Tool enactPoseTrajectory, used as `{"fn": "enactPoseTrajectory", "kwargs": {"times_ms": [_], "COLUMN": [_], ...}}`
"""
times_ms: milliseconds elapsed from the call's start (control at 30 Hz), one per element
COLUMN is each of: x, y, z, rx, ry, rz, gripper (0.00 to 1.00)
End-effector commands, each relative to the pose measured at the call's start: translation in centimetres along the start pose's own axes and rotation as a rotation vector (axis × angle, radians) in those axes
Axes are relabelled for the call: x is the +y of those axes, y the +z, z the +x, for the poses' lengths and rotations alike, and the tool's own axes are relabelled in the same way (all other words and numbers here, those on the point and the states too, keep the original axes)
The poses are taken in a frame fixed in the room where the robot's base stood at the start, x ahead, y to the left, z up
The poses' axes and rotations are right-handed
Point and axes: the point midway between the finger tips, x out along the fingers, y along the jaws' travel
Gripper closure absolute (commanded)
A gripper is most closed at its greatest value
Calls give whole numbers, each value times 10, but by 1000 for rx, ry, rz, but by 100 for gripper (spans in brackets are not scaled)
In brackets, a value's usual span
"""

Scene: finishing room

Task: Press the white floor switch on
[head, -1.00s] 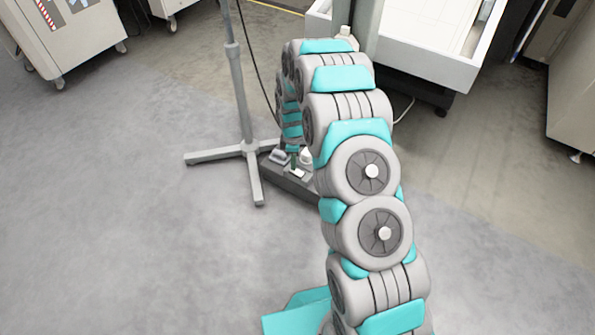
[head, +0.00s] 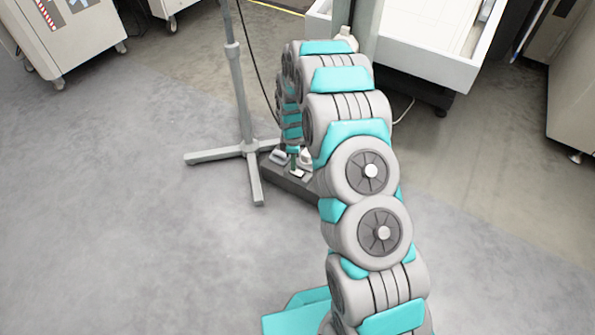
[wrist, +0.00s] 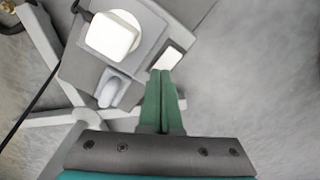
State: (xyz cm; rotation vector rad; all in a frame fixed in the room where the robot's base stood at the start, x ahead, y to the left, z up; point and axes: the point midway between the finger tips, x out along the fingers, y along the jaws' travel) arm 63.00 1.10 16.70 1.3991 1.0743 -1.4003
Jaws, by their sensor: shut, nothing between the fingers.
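The white switch (wrist: 168,57) is a small white rectangle in a dark frame, set in a grey floor unit. In the wrist view it is just beyond my fingertips. In the head view the switch (head: 298,173) is a small pale patch at the front of the unit. My gripper (wrist: 163,74) points down with its two green fingers together and nothing between them. The tips overlap the switch's lower edge in the picture; I cannot tell whether they touch it. In the head view my gripper (head: 294,160) is small, just above the unit.
The grey floor unit (head: 312,190) also carries a white block (wrist: 112,36) and a grey rounded plug (wrist: 108,92). A grey stand (head: 250,150) with splayed legs is close on the left, and a dark cable runs near it. Open floor (head: 130,250) lies left and in front.

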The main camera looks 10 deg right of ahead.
Motion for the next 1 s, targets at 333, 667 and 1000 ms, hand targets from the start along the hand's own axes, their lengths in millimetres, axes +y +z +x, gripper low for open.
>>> {"fn": "enactPoseTrajectory", "kwargs": {"times_ms": [333, 667, 1000], "x": [0, 1, 0], "y": [0, 0, 0], "z": [-26, -51, -64], "rx": [0, 1, 0], "ry": [0, 3, 1], "rz": [0, -1, -1], "gripper": [100, 100, 100]}}
